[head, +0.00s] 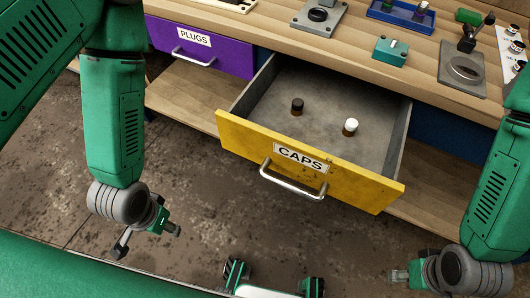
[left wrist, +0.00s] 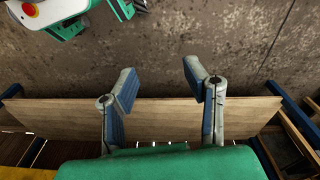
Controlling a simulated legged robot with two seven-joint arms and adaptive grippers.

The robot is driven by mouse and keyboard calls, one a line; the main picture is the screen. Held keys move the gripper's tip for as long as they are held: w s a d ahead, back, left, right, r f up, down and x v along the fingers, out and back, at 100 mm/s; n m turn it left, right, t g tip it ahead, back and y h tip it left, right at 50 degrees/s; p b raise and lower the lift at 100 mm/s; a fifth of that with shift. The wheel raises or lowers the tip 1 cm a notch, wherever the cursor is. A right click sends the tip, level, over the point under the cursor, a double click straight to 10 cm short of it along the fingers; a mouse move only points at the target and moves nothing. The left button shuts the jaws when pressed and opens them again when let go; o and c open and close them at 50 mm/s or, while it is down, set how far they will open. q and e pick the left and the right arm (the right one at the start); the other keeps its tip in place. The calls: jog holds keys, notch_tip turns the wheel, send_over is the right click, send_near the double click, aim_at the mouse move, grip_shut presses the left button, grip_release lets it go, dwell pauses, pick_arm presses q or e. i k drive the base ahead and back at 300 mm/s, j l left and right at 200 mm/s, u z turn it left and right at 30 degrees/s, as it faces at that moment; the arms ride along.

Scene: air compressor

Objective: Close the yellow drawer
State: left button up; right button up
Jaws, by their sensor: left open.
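The yellow drawer (head: 330,172), labelled CAPS, is pulled well out from the bench in the head view. Its silver handle (head: 292,180) is on the front panel. Inside stand a dark cap (head: 297,106) and a white-topped cap (head: 350,126). My left gripper (head: 148,240) is to the left of the drawer front, apart from it. In the left wrist view its two fingers (left wrist: 160,75) are spread with nothing between them. My right gripper (head: 401,276) is low at the right, apart from the drawer front; its finger gap is not clear.
A closed purple drawer (head: 205,52), labelled PLUGS, is left of the yellow one. The wooden bench top (head: 345,40) carries a teal block (head: 391,51), a grey plate with a lever (head: 463,66) and a blue tray (head: 400,14). The floor before the drawer is bare.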

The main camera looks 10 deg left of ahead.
aim_at(361, 171)
jog(key=k+l+z, duration=0.3)
jog(key=z, duration=0.15)
jog(key=k+l+z, duration=0.3)
jog(key=z, duration=0.2)
jog(key=l, duration=0.1)
